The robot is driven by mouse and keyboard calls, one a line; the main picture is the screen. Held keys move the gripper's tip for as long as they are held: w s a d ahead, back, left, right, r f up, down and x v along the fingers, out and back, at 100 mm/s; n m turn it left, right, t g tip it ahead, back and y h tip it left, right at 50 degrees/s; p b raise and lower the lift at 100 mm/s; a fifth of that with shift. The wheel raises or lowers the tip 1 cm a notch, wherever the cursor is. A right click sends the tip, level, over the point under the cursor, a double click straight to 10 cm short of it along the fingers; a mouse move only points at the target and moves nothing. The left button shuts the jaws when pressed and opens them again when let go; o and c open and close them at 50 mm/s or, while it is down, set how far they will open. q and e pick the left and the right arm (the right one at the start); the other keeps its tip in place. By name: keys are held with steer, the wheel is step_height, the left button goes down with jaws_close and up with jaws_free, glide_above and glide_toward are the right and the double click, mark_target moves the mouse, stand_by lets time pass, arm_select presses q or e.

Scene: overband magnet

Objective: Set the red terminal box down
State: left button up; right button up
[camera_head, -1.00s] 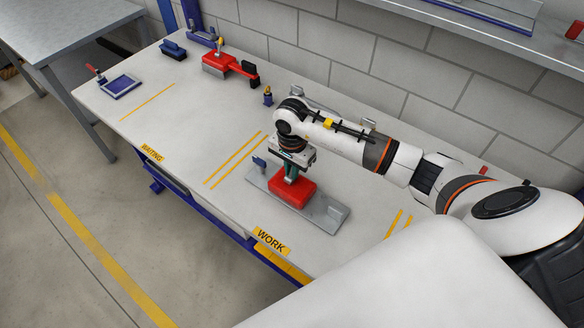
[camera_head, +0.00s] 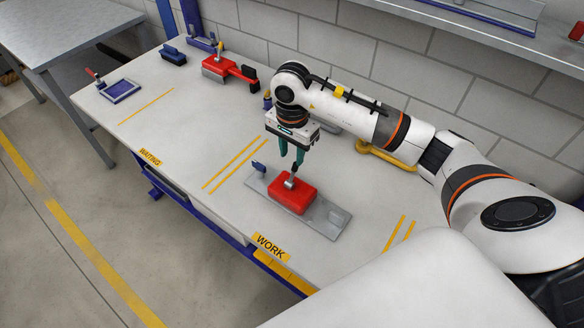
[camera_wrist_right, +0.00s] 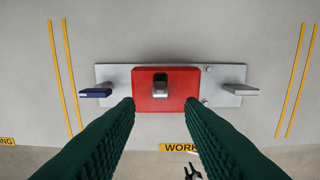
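The red terminal box (camera_head: 291,194) sits on a grey metal plate (camera_head: 327,217) in the area marked WORK. A small metal knob stands up from its top. In the right wrist view the box (camera_wrist_right: 180,95) lies near the middle of the plate (camera_wrist_right: 225,73), between two upright end pieces. My right gripper (camera_head: 291,163) is above the box, apart from it, with its green fingers spread. In the right wrist view both fingers (camera_wrist_right: 160,125) are apart with nothing between them. My left gripper is not in view.
Behind on the left stands another red device (camera_head: 222,65) with a knob and a black end. A blue tray (camera_head: 121,89), a blue block (camera_head: 173,54) and a yellow part (camera_head: 385,155) are also on the table. Free table surface lies left of the plate.

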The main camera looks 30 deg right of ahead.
step_height(320, 180, up, 4)
steer(key=shift+f, duration=0.2)
steer(key=shift+f, duration=0.1)
stand_by(0.4)
